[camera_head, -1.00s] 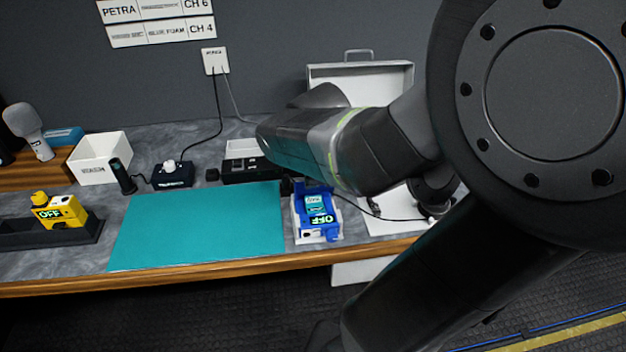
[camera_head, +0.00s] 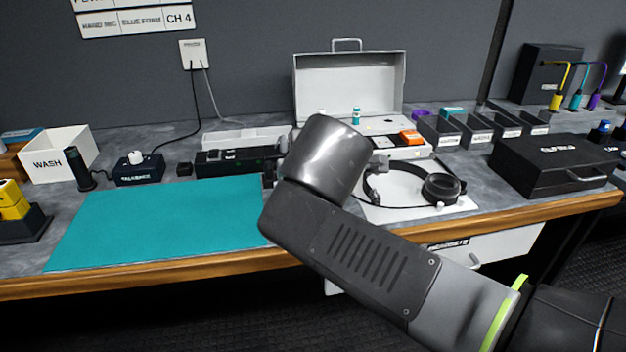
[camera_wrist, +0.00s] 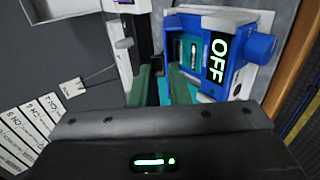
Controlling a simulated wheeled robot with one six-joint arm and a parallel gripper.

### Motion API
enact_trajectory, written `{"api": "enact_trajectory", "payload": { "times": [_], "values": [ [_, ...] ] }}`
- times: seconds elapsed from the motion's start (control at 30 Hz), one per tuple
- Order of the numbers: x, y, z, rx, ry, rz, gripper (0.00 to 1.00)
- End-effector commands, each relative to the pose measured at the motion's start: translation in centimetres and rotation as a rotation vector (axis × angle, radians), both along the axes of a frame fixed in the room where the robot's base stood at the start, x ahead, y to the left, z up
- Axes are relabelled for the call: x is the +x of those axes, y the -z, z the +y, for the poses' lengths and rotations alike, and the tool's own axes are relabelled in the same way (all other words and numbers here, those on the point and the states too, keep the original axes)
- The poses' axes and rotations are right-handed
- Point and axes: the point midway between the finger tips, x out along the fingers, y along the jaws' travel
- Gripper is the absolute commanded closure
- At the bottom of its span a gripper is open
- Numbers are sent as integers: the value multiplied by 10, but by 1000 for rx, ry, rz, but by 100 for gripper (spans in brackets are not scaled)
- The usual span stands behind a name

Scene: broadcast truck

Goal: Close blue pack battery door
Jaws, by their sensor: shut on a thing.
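The blue pack (camera_wrist: 213,95) shows in the wrist view, with a lit OFF display and a blue knob at its right side. Its battery bay seems to face up, with a teal piece inside. My gripper (camera_wrist: 163,84) has green fingers close together at the pack's left side, shut on a thin part that seems to be its battery door. The fingers mostly hide that part, so the door's angle cannot be told. In the head view my arm hides the pack and my gripper.
A teal mat (camera_head: 165,220) lies left of my arm. Headphones (camera_head: 440,188) lie on a white sheet to the right, before an open white case (camera_head: 350,85). A black case (camera_head: 553,165) stands farther right. A dark device (camera_head: 225,163) sits behind the mat.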

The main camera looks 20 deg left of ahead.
Motion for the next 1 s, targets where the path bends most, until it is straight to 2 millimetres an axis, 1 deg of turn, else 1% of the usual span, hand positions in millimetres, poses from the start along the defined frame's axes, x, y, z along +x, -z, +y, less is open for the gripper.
{"api": "enact_trajectory", "payload": {
  "times": [0.03,0.3,0.7,1.0],
  "values": [
    [-2,11,-1,15,-1,-21,100],
    [-7,20,-4,79,-2,-127,100],
    [-12,28,-8,158,0,-257,100],
    [-14,29,-9,188,1,-307,100]
  ]
}}
